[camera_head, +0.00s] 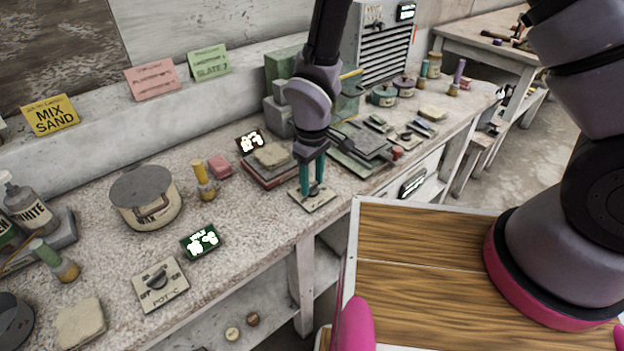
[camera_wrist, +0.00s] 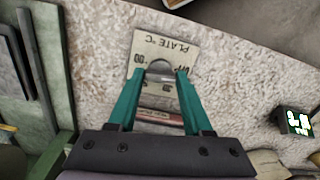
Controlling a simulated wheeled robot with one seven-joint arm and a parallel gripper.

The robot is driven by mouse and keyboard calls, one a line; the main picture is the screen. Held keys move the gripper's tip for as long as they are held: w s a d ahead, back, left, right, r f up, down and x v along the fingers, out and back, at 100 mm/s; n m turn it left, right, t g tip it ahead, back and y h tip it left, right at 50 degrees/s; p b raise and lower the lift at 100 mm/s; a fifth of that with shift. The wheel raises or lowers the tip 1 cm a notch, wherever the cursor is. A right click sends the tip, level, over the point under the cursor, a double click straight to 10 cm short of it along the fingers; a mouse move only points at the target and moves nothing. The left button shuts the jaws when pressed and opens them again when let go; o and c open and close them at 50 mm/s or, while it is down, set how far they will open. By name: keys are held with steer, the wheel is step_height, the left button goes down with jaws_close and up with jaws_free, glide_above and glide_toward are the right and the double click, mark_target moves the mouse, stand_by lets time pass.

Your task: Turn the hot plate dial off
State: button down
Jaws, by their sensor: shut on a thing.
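The hot plate dial is a grey knob (camera_wrist: 160,68) on a cream label plate (camera_wrist: 180,47) that reads "PLATE °C". The label plate also shows in the head view (camera_head: 325,203), near the front edge of the bench. My gripper (camera_head: 312,186) points down over it, with its teal fingers (camera_wrist: 156,76) on either side of the knob, shut on it. The fingers and wrist hide most of the dial in the head view. I cannot tell clearly which mark the knob points to. A dark display with white digits (camera_head: 251,141) stands behind and left of the gripper.
A similar "POT °C" dial (camera_head: 157,283) and a green-lit display (camera_head: 200,241) sit left along the bench. A wax pot (camera_head: 146,198) and brush (camera_head: 204,180) stand behind them. A flat grey-green tray (camera_head: 345,158) with tools lies close on the right.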

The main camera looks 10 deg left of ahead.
mark_target(312, 185)
steer(key=shift+w+a+n, duration=0.1)
steer(key=shift+n, duration=0.6)
steer(key=shift+c, duration=1.6)
jaws_free()
step_height(312, 185, up, 11)
steer(key=shift+f, duration=0.1)
